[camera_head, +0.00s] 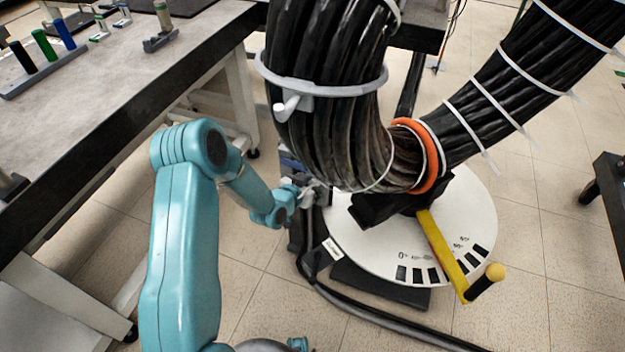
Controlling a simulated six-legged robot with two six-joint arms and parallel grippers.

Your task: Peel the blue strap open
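A thick bundle of black cables (335,120) hangs in a bend over a round white dial plate (465,215). A small dark-blue patch (290,162), possibly part of the blue strap, shows low at the left of the bundle; the rest of it is hidden behind the bundle and my gripper. My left gripper (316,192) is at the lower left side of the bundle, just below the blue patch. Its fingers are small and partly hidden, so I cannot tell whether they touch or hold anything. My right gripper is not in view.
A grey ring with a handle (320,88), white ties and an orange band (432,155) circle the bundle. A yellow lever (442,255) crosses the dial. A workbench (110,95) stands at left, a dark cart (610,200) at right. Cables lie on the floor (375,325).

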